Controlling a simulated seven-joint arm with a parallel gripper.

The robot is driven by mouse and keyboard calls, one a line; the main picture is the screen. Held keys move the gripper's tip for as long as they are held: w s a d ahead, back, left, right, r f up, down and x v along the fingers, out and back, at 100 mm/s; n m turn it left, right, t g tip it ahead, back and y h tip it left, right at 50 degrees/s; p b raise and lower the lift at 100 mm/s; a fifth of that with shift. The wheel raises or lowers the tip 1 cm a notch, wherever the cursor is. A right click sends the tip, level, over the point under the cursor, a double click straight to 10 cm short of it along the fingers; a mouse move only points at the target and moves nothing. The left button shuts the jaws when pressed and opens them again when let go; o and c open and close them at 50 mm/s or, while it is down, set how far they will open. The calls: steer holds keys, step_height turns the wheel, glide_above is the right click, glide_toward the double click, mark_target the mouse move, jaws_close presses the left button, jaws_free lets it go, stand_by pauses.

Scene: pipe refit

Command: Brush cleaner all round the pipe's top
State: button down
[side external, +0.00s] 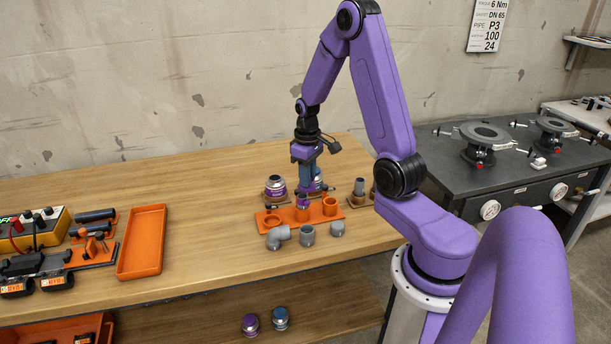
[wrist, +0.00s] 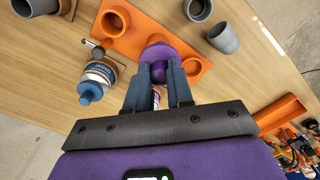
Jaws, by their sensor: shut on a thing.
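My gripper (side external: 303,190) points straight down over the orange holder (side external: 288,214). In the wrist view its two blue-grey fingers (wrist: 158,88) are shut on the knob of a purple cap (wrist: 158,52). The cap sits at the holder's middle socket, between two open orange sockets. Its brush and whatever is below it are hidden, so I cannot tell whether it touches a pipe. A purple-banded can (side external: 275,187) stands behind the holder at left. A blue-capped can (wrist: 97,82) stands beside it, partly hidden by my gripper in the side view.
A grey elbow (side external: 278,237), a coupling (side external: 307,236) and a short grey piece (side external: 337,229) lie in front of the holder. A grey pipe stub (side external: 359,187) stands at right. An empty orange tray (side external: 142,242) is at left, with clear bench between.

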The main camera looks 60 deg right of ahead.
steer(key=shift+d, duration=0.2)
steer(key=shift+d, duration=0.25)
steer(key=shift+d, duration=0.25)
stand_by(0.4)
steer(key=shift+d, duration=0.2)
steer(key=shift+w+d, duration=0.1)
steer(key=shift+w+d, duration=0.2)
steer(key=shift+d, duration=0.1)
steer(key=shift+w, duration=0.1)
stand_by(0.5)
steer(key=shift+w+d, duration=0.2)
steer(key=shift+w, duration=0.05)
